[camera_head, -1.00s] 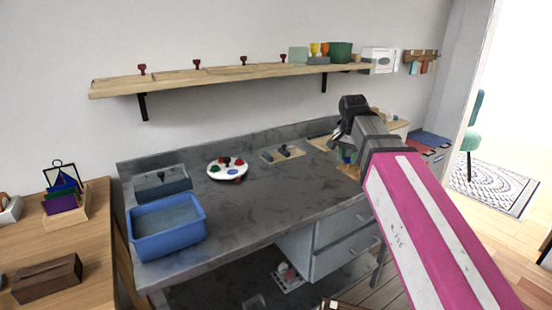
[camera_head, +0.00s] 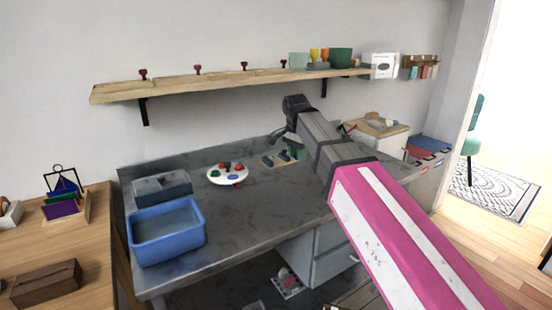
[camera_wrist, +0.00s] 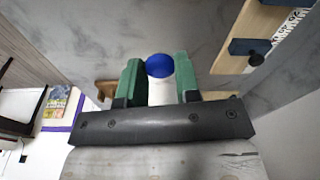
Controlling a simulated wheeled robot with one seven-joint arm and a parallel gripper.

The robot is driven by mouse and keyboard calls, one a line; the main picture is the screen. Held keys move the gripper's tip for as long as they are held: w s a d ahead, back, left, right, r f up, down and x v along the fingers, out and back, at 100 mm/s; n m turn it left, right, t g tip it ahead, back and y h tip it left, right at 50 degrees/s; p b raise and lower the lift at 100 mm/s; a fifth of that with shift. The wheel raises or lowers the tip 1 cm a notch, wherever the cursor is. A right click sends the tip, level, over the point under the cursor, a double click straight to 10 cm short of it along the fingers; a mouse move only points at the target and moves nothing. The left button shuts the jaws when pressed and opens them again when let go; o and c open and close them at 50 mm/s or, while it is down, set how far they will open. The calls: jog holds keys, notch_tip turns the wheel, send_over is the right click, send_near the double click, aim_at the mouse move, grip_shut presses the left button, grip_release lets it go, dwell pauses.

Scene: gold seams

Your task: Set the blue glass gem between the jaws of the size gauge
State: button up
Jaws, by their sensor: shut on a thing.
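My gripper (camera_wrist: 159,68) has green fingers, shut on the round blue glass gem (camera_wrist: 157,65), which shows between their tips in the wrist view. In the head view my gripper (camera_head: 298,152) hangs just right of the size gauge, over the grey worktop; the gem is not clear there. The size gauge (camera_head: 269,162) is a tan board with dark jaw blocks, lying near the back of the worktop. In the wrist view the gauge (camera_wrist: 235,52) is at the upper right, with dark blocks and a marked white scale. The gem is apart from it.
A white round dish (camera_head: 215,179) with several coloured pieces stands left of the gauge. A blue basin (camera_head: 167,252) is at the worktop's left front. A wooden shelf (camera_head: 215,83) with red-knobbed lids runs above. The worktop (camera_head: 250,212) in front of the gauge is clear.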

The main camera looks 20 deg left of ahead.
send_over(277, 162)
jog(key=shift+s, duration=0.25)
notch_tip(277, 162, down, 2)
jog(key=shift+f, duration=0.1)
jog(key=shift+w+a+f, duration=0.1)
jog(key=shift+f, duration=1.15)
jog(key=shift+w+a+f, duration=0.1)
jog(key=shift+f, duration=1.1)
jog(key=shift+s+f, duration=0.1)
jog(key=shift+f, duration=0.05)
jog(key=o, duration=0.6)
jog(key=shift+s+a+r, duration=0.1)
jog(key=shift+s+r, duration=0.1)
jog(key=shift+r, duration=1.75)
jog(key=shift+s+a+r, duration=0.1)
jog(key=shift+s+r, duration=0.1)
jog(key=shift+r, duration=1.75)
